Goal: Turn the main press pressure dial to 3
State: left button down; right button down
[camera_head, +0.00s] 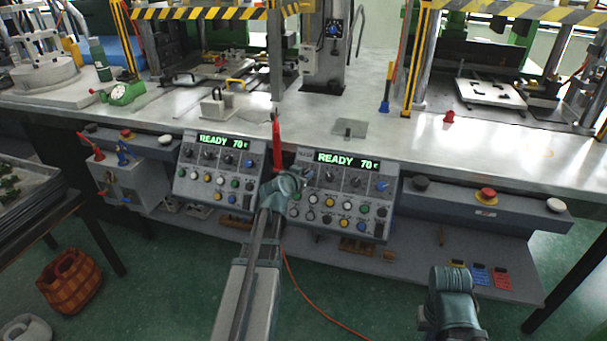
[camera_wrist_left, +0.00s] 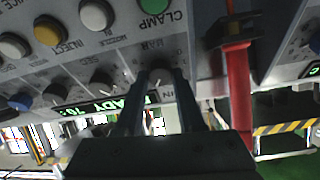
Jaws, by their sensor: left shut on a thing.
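The main press pressure dial (camera_wrist_left: 160,80) is a small dark knob beside lettering that seems to read MAIN, below the green CLAMP button (camera_wrist_left: 153,5) in the left wrist view. My left gripper (camera_wrist_left: 158,88) is shut on this knob, one finger on each side. In the head view my left gripper (camera_head: 308,178) reaches the left end of the right control panel (camera_head: 345,205), and my wrist hides the dial. The dial's pointer setting cannot be read. My right arm shows at the lower right, its fingers out of view.
A red-handled tool (camera_head: 276,135) hangs between the panels, close beside my left gripper; it also shows in the wrist view (camera_wrist_left: 236,90). The left panel (camera_head: 215,180) stands to its left. Both displays show READY 70. A red emergency button (camera_head: 486,195) sits further right.

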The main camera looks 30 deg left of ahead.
pick_arm(q)
jog(key=n+y, duration=0.1)
jog(key=n, duration=0.2)
jog(key=shift+d, duration=0.1)
jog(key=n+y, duration=0.1)
jog(key=n, duration=0.2)
jog(key=shift+r+g, duration=0.1)
jog(key=shift+g, duration=0.3)
jog(key=n+g+y+p, duration=0.1)
jog(key=n, duration=0.4)
jog(key=shift+n+g+y+p, duration=0.3)
jog(key=shift+n+p, duration=0.15)
jog(key=shift+n, duration=0.65)
jog(key=c, duration=0.5)
grip_release()
